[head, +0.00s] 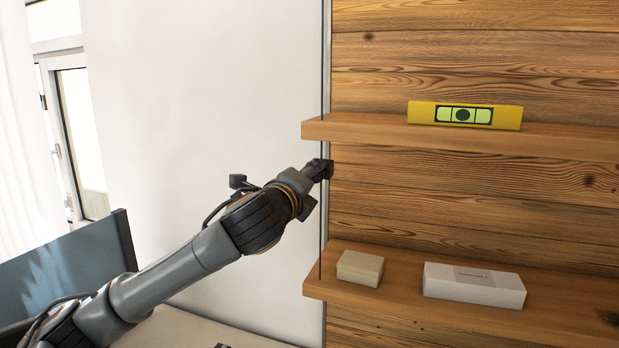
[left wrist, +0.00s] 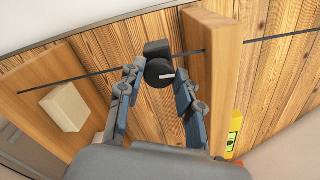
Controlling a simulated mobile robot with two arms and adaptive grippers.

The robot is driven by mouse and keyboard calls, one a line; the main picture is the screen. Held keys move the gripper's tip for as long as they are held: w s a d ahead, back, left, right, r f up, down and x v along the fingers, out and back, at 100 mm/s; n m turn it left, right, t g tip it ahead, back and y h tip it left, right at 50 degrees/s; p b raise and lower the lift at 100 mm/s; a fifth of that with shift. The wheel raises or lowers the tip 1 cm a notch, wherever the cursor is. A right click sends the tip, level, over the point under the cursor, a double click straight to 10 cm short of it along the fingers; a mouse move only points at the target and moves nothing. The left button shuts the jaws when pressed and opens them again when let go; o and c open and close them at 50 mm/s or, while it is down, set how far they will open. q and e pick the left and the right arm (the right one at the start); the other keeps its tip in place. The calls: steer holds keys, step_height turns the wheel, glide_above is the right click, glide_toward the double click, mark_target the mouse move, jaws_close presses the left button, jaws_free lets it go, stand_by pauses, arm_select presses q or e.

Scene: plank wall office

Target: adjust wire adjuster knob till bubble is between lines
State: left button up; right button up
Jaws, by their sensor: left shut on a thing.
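A yellow spirit level (head: 465,116) lies on the upper wooden shelf. Its green vial has two dark lines, and the dark round bubble (head: 462,115) appears between them, near the middle. The level's end also shows in the left wrist view (left wrist: 233,135). A dark wire (left wrist: 95,74) runs along the plank wall past the shelf ends. The black adjuster knob (left wrist: 158,72) with a white mark sits on the wire between the shelves. My left gripper (head: 322,170) is shut on the knob, one finger on each side. My right gripper is in neither view.
The upper shelf (head: 350,126) is just above my left gripper. The lower shelf (head: 390,300) holds a small beige box (head: 360,268) and a white box (head: 474,285). A dark panel (head: 65,270) stands at the lower left.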

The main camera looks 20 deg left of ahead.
arm_select(q)
steer(key=o, duration=1.1)
steer(key=s, duration=1.2)
steer(key=shift+a, duration=0.1)
steer(key=shift+f, duration=0.1)
